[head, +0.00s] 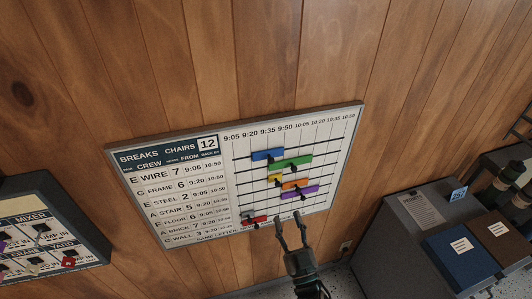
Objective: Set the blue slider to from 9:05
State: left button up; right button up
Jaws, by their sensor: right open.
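The blue slider (267,155) sits on the top rail of the wall board (188,240), which hangs tilted in the picture. Its left end lies near the 9:20 column, right of the 9:05 column at the chart's left edge. A dark knob shows at its lower edge. My right gripper (291,219) points up at the board's lower edge, below the purple slider (300,191), with its two fingers spread and nothing between them. It is well below and a little right of the blue slider. My left gripper is out of view.
Green (296,162), yellow (274,178), orange (294,184) and red (254,219) sliders sit on lower rails.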

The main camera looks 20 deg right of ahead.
aim_at(271, 163)
jog(key=x, duration=0.5)
jog(key=p+x, duration=0.1)
jog(key=x, duration=0.4)
jog(key=p+x, duration=0.1)
jog(key=x, duration=0.5)
jog(key=shift+s+r, duration=0.2)
jog(key=shift+r, duration=0.15)
jog(key=shift+w+p, duration=0.35)
jog(key=shift+w, duration=0.2)
jog(key=shift+r, duration=0.1)
jog(key=shift+s, duration=0.1)
grip_shut()
